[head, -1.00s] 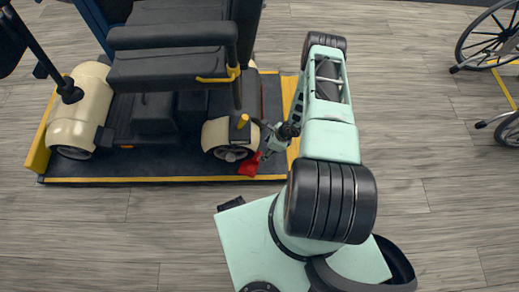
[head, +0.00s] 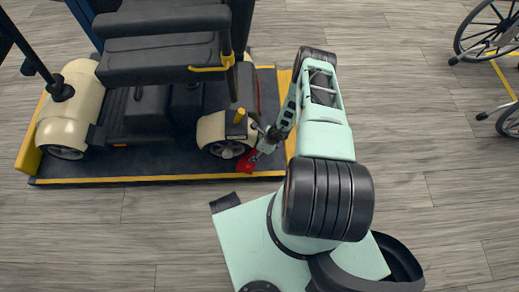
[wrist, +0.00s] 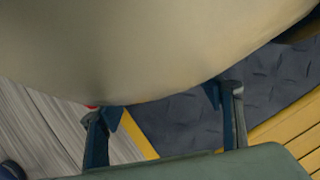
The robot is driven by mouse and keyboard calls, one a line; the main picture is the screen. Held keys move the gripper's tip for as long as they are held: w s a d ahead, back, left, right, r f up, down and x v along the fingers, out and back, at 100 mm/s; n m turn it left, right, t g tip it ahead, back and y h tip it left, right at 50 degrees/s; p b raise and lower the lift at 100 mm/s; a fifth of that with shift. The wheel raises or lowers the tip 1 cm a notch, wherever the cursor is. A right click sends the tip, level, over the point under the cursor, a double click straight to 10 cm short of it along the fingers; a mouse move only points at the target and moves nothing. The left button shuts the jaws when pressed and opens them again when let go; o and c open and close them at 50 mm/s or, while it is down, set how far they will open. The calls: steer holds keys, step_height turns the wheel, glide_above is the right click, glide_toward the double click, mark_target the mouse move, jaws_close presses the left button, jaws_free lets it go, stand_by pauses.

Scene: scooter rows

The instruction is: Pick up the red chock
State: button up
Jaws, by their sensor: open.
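The red chock (head: 246,162) lies at the front edge of the dark platform, just right of the scooter's wheel (head: 227,148). My gripper (head: 261,151) reaches down close beside the chock's upper right; whether they touch is not clear. In the wrist view my two fingers (wrist: 166,112) are spread apart, with the beige scooter body (wrist: 150,50) filling the space beyond them. Only a tiny red sliver of the chock (wrist: 92,107) shows there, by the left fingertip. The rest of it is hidden.
The scooter (head: 150,80) stands on the yellow-edged platform (head: 150,172), its beige cover very near my gripper. A wheelchair (head: 490,35) is at the far right. The wooden floor (head: 420,190) between is clear.

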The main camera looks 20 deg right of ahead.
mark_target(247, 158)
steer(key=shift+b+x, duration=0.7)
steer(key=shift+x, duration=0.9)
steer(key=c, duration=1.5)
